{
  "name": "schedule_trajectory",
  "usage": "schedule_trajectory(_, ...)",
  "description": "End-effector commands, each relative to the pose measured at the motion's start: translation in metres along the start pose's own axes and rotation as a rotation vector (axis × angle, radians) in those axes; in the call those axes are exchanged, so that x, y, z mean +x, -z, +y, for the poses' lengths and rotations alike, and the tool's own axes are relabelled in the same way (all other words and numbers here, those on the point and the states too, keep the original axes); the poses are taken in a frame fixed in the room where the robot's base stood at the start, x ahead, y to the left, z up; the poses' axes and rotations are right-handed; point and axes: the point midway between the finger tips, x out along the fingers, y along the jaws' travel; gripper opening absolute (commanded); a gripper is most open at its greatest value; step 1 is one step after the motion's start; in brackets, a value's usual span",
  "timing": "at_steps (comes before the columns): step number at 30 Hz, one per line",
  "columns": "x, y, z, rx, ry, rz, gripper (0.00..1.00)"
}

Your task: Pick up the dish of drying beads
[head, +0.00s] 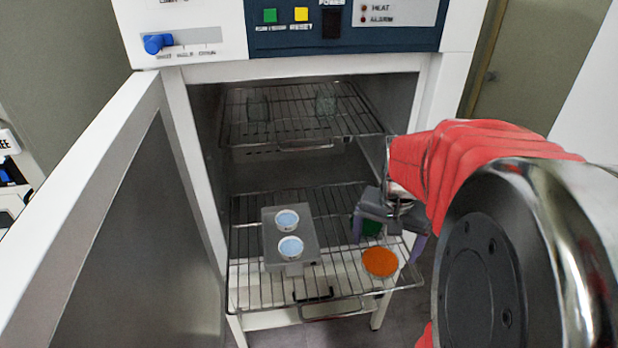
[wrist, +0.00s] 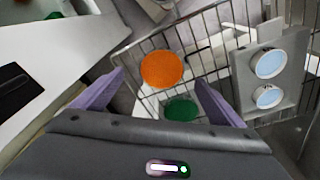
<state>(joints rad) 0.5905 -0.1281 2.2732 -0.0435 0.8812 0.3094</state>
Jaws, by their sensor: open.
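A round dish filled with orange beads (head: 380,262) sits at the front right of the lower wire shelf (head: 345,287). It also shows in the wrist view (wrist: 162,69), between and beyond my fingertips. A dark green round thing (head: 370,226) lies just behind it, partly hidden by my gripper; in the wrist view the green disc (wrist: 181,110) is between my purple fingers, nearer the palm. My gripper (head: 388,244) is open and empty, pointing down above the shelf's right side. I cannot tell its exact height above the dish.
A grey metal holder with two pale blue round tops (head: 275,244) stands left on the lower shelf. An upper wire shelf (head: 290,118) holds two small clear containers above. The open door (head: 120,230) is at left; the cabinet's right wall is close to my arm.

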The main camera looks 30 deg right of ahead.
Motion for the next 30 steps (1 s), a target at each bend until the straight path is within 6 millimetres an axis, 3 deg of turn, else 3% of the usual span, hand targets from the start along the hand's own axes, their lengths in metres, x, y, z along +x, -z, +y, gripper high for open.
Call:
schedule_trajectory(5, 0.015, 0.000, 0.000, 0.000, 0.000, 0.000, 0.92)
schedule_trajectory(17, 0.019, 0.000, 0.000, 0.000, -0.001, -0.001, 0.92)
schedule_trajectory(30, 0.064, 0.003, -0.003, 0.001, -0.001, -0.002, 0.92)
